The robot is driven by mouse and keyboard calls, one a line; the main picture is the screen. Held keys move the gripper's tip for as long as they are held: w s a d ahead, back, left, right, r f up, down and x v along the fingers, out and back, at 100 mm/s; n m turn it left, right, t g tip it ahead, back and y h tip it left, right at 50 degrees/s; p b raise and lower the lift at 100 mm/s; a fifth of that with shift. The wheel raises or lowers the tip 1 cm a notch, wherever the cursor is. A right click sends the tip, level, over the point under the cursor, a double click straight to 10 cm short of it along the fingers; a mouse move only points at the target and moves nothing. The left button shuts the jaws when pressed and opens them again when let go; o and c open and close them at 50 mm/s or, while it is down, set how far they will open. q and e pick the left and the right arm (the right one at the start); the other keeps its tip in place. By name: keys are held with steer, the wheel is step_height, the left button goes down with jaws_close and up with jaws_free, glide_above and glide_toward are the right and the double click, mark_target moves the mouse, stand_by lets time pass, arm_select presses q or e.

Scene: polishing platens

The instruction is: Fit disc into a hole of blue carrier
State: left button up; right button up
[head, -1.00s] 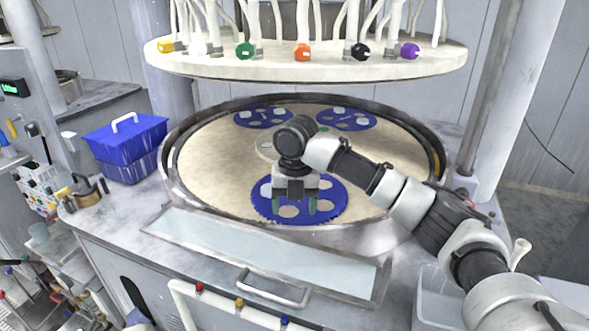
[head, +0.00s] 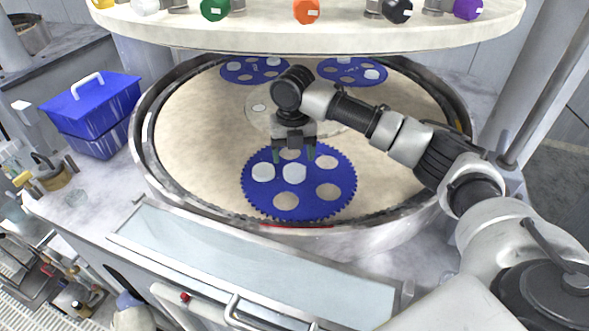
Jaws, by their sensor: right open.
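The near blue carrier (head: 307,207) lies on the beige platen (head: 195,160) and has round holes around its middle. One white disc (head: 263,172) sits at the left hole position. Another white disc (head: 294,173) rests near the carrier's middle, between the holes; its side edge shows, so it seems to stand proud of the carrier. The back, right and front holes look empty. My right gripper (head: 293,155) is open and empty, fingers pointing down above the back part of the carrier, just behind the middle disc. My left gripper is out of view.
Two more blue carriers (head: 239,72) (head: 334,74) with white discs lie at the back of the platen. A metal rim (head: 143,150) surrounds it. The upper plate (head: 300,38) with coloured knobs hangs above. A blue bin (head: 95,110) stands left.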

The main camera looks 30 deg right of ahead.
mark_target(295, 170)
steer(key=shift+d+f+p, duration=0.1)
steer(key=shift+f+p, duration=0.2)
steer(key=shift+f, duration=0.1)
step_height(295, 170, down, 4)
steer(key=shift+w+d+r+p, duration=0.1)
steer(key=shift+d+r+p, duration=0.05)
steer(key=shift+p, duration=0.75)
steer(key=shift+f, duration=0.3)
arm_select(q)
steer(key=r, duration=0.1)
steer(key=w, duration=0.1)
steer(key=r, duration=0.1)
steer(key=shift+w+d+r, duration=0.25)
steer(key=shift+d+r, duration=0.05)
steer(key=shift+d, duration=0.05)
arm_select(e)
steer(key=shift+f, duration=0.2)
steer(key=c, duration=0.7)
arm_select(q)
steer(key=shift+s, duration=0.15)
arm_select(e)
steer(key=shift+c, duration=0.3)
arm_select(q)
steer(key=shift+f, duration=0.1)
arm_select(e)
steer(key=shift+r, duration=0.2)
